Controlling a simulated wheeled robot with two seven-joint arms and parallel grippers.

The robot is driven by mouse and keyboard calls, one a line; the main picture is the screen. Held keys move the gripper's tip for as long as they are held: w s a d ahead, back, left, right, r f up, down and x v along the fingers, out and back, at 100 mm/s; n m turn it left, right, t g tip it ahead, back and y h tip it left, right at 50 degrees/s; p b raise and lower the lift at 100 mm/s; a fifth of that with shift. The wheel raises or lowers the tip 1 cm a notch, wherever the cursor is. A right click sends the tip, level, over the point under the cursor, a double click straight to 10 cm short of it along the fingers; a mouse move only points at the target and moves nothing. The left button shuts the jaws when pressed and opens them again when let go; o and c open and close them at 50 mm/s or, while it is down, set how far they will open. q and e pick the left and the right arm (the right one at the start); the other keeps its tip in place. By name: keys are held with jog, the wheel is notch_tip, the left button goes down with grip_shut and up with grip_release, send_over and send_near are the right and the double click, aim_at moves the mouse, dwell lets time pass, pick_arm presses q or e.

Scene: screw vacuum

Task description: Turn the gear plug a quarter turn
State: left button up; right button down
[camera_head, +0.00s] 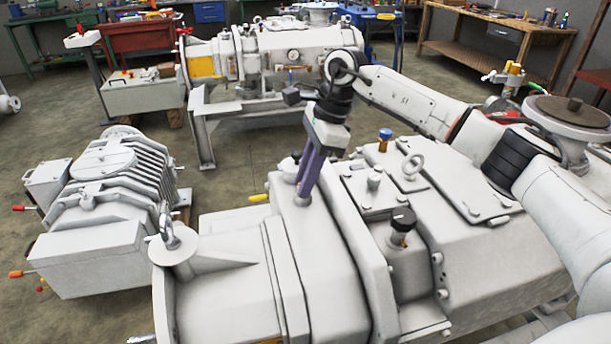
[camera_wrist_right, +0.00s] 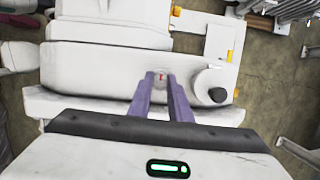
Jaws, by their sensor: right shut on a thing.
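The gear plug (camera_wrist_right: 161,76) shows in the right wrist view as a small pale piece with a red mark, between the tips of two purple fingers. It sits on the top of the white machine housing (camera_head: 330,270). My right gripper (camera_head: 303,194) reaches down from above in the head view, with its fingertips at the housing top. In the right wrist view the gripper (camera_wrist_right: 161,80) is shut on the plug. The fingers hide most of the plug in the head view. My left gripper is not in view.
A black-topped knob (camera_head: 403,219), a blue-capped fitting (camera_head: 385,136) and a lifting ring (camera_head: 412,165) rise from the housing right of the gripper. A second white machine (camera_head: 110,200) stands on the floor at left. Open floor (camera_head: 235,165) lies between the machines.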

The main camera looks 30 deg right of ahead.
jog(key=c, duration=1.5)
grip_release()
jog(key=shift+s+a+f, duration=0.15)
jog(key=shift+s, duration=0.15)
jog(key=shift+c, duration=0.2)
jog(key=shift+w, duration=0.1)
jog(key=w+v, duration=0.1)
jog(key=v, duration=0.9)
jog(key=shift+s+r, duration=0.25)
jog(key=shift+s, duration=0.2)
